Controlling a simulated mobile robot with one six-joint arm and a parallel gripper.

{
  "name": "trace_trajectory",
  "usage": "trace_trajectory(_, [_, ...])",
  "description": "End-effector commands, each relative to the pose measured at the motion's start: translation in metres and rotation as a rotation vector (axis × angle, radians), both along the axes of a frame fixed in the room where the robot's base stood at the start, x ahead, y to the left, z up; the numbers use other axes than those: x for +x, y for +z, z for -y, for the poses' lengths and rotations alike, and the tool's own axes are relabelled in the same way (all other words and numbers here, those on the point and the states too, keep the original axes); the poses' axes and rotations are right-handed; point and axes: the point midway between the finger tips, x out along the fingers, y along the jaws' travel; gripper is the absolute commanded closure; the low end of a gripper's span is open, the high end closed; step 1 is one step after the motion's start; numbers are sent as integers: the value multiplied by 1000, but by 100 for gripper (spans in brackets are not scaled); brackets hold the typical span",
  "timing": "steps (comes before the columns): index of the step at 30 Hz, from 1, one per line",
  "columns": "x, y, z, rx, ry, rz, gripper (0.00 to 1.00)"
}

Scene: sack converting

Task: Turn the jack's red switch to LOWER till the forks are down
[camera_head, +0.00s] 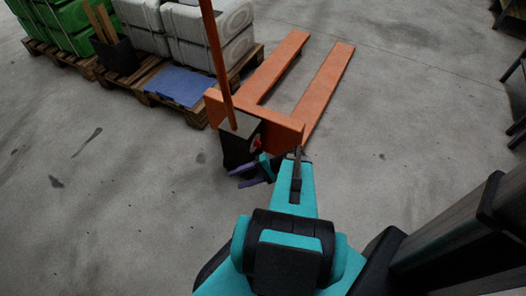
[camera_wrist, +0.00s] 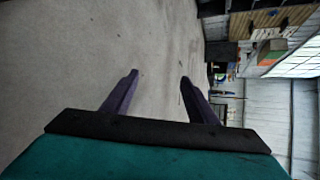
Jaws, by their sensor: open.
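The orange pallet jack stands beside the pallets, its two forks (camera_head: 325,90) pointing away to the upper right. How high the forks sit above the floor is hard to tell. Its dark control box (camera_head: 238,146) is at the near end, with an upright orange handle (camera_head: 217,60). The small red switch (camera_head: 257,144) shows on the box's right side; its setting is too small to read. My gripper (camera_head: 250,172) is low in front of the box, close to the switch, apparently apart from it. In the wrist view its purple fingers (camera_wrist: 159,76) are spread and empty; the switch is not in that view.
Wooden pallets (camera_head: 190,115) at upper left carry green sacks (camera_head: 70,20), pale sacks (camera_head: 215,30) and a flat blue stack (camera_head: 180,85). A dark rack (camera_head: 515,95) stands at the right edge.

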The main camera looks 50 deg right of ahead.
Motion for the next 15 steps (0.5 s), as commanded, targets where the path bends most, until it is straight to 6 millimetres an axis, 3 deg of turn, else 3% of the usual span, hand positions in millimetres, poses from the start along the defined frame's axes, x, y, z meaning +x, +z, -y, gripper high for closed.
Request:
trace_trajectory(1, [-1,-9,15,5,-38,29,47])
trace_trajectory(8, [-13,-12,78,21,-202,173,47])
trace_trajectory(15, [-40,-13,145,10,-374,328,47])
